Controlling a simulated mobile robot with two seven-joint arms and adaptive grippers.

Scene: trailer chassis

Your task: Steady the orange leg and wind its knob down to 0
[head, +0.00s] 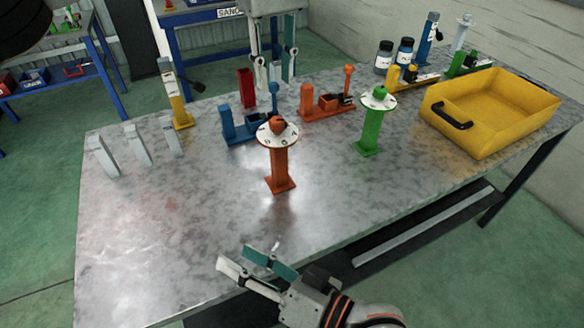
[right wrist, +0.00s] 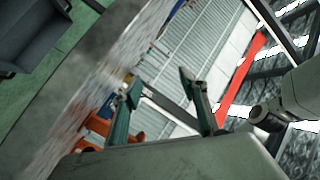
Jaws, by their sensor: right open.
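The orange leg (head: 281,170) stands upright near the middle of the metal table, with a white marked dial (head: 262,134) on top. Its orange-red knob (head: 278,124) sits on the dial; the setting is too small to read.
A green leg (head: 369,132) with a similar dial stands to the right. Blue (head: 240,130) and orange (head: 325,107) fixtures stand behind. A yellow bin (head: 488,125) is at the right, and grey upright pieces (head: 137,145) at the left. The front left tabletop is clear.

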